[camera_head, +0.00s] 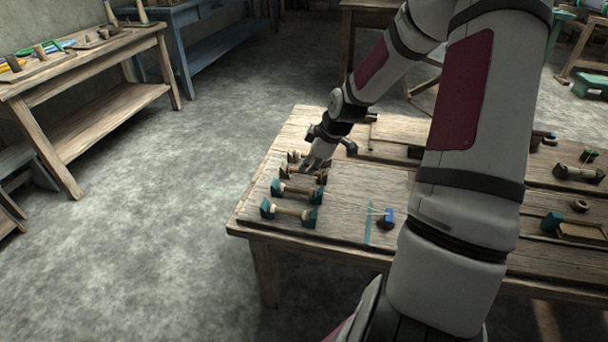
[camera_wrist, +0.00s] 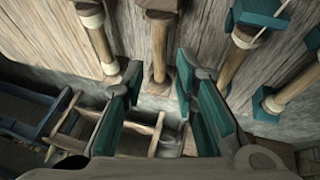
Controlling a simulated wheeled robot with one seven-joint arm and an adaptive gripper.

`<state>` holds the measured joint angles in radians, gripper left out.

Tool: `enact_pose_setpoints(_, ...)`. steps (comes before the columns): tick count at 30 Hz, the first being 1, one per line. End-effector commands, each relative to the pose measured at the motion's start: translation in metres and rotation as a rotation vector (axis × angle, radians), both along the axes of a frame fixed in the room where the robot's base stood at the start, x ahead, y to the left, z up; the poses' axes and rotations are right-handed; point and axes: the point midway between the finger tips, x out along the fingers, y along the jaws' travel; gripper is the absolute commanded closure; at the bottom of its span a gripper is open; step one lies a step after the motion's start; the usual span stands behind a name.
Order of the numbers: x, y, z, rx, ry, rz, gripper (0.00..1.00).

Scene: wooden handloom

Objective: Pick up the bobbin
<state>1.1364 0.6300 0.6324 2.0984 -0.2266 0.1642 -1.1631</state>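Several bobbins lie in a row near the left edge of the wooden table (camera_head: 345,200). The nearest bobbin (camera_head: 292,211) and the second bobbin (camera_head: 298,190) have teal ends. Farther back are a brown-ended bobbin (camera_head: 302,174) and another bobbin (camera_head: 295,156), partly hidden by my gripper (camera_head: 318,160). In the wrist view, my gripper (camera_wrist: 157,80) is open, its teal-padded fingers apart. A plain brown bobbin (camera_wrist: 160,45) lines up with the gap between them; contact is not visible. A thread-wound bobbin (camera_wrist: 100,42) is to its left, a teal-ended bobbin (camera_wrist: 241,45) to its right.
A blue block (camera_head: 386,217) and a teal strip (camera_head: 368,226) are on the table to the right of the row. More small parts (camera_head: 580,173) lie at the table's right. A workbench (camera_head: 90,60) stands at the left, with open floor (camera_head: 170,220) between.

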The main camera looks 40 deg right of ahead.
Motion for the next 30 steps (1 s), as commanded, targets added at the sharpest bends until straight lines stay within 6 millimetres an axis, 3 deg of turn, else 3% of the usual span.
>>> enact_pose_setpoints(9, 0.019, 0.004, -0.037, 0.001, 0.000, 0.001, 0.73)
enact_pose_setpoints(27, 0.020, 0.003, -0.039, 0.001, 0.001, 0.000, 0.73)
enact_pose_setpoints(30, 0.020, 0.003, -0.039, 0.000, 0.000, 0.000, 0.94)
